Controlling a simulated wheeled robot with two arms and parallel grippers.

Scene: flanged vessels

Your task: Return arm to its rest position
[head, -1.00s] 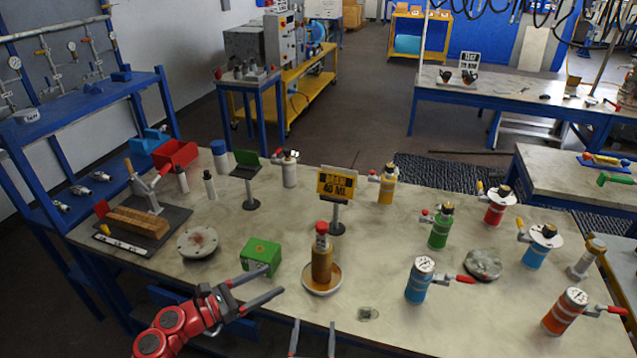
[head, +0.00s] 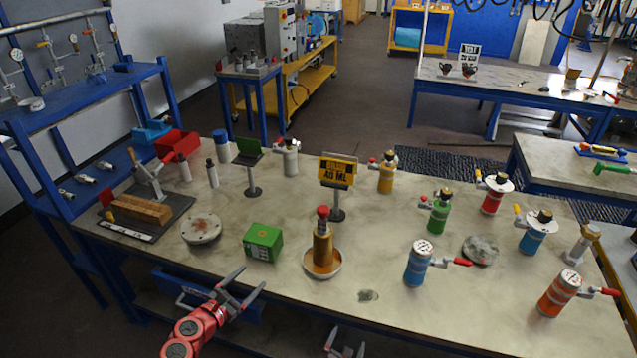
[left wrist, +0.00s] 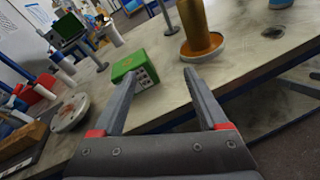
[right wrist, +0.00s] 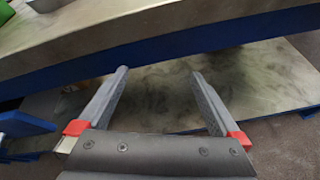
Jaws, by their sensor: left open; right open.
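My left gripper (head: 243,285) is open and empty in front of the workbench's front edge, a little below the green box. It also shows open in the left wrist view (left wrist: 158,85), with the green box beyond its fingers. My right gripper (head: 345,342) is at the bottom edge of the head view, in front of the bench. In the right wrist view its fingers (right wrist: 158,85) are spread and empty, facing the bench's front edge and a lower shelf. Most of my right arm is out of view.
The workbench (head: 400,318) carries a green box (head: 263,242), an amber bottle (head: 323,245) in a dish (head: 337,268), and a blue vessel (head: 417,263) near its front. An orange vessel (head: 559,293) stands at right. A blue drawer (head: 190,287) juts out below the bench front, close to my left gripper.

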